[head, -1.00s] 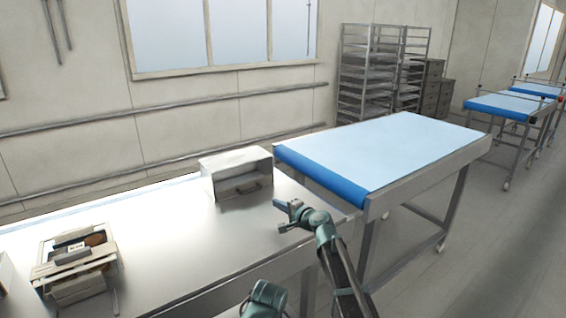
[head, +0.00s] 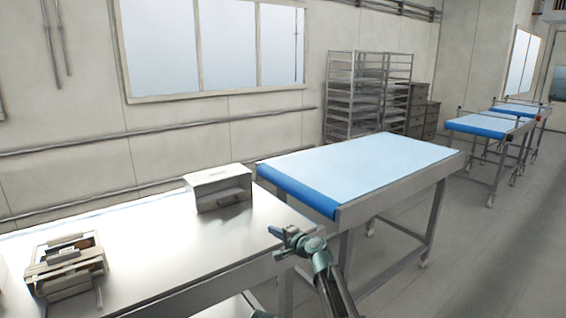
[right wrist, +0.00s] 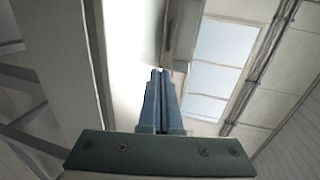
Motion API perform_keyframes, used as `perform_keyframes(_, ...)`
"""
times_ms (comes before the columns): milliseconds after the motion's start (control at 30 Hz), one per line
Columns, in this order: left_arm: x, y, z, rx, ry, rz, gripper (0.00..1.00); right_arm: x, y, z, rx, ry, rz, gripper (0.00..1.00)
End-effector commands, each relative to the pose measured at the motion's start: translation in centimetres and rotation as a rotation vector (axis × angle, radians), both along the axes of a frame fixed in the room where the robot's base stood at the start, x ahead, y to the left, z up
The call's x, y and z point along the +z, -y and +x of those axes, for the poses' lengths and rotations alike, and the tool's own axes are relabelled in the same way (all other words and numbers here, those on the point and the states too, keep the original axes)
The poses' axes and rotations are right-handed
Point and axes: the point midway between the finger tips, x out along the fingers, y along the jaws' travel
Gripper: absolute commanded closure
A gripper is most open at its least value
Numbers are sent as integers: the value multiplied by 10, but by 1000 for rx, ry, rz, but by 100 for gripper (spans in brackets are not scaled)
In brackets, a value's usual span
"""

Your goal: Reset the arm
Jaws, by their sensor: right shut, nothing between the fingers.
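My right gripper (head: 279,241) is at the right end of the steel table (head: 170,265), near its front right corner. In the right wrist view its two blue fingers (right wrist: 160,100) are together with nothing between them. My right arm rises from the bottom of the head view. My left gripper is not in view.
A blue-topped conveyor table (head: 360,166) stands beyond, with a rack (head: 352,98) behind. The table's middle is clear.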

Motion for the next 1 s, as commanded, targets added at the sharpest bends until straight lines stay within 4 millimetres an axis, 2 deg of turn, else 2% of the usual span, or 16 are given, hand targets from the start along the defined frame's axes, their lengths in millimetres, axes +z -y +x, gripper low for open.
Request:
perform_keyframes(367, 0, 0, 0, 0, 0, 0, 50, -34, 10, -54, 127, -19, -231, 100)
perform_keyframes(567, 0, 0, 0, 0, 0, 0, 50, -66, 25, -102, 236, -57, -431, 100)
perform_keyframes(667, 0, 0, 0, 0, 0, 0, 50, -87, 39, -133, 305, -92, -554, 100)
perform_keyframes(767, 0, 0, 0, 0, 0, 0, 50, -111, 61, -174, 387, -148, -700, 100)
perform_keyframes(900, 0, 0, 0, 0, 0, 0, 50, -143, 103, -238, 511, -262, -919, 100)
perform_keyframes(1000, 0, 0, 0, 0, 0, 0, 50, -157, 131, -274, 578, -342, -1034, 100)
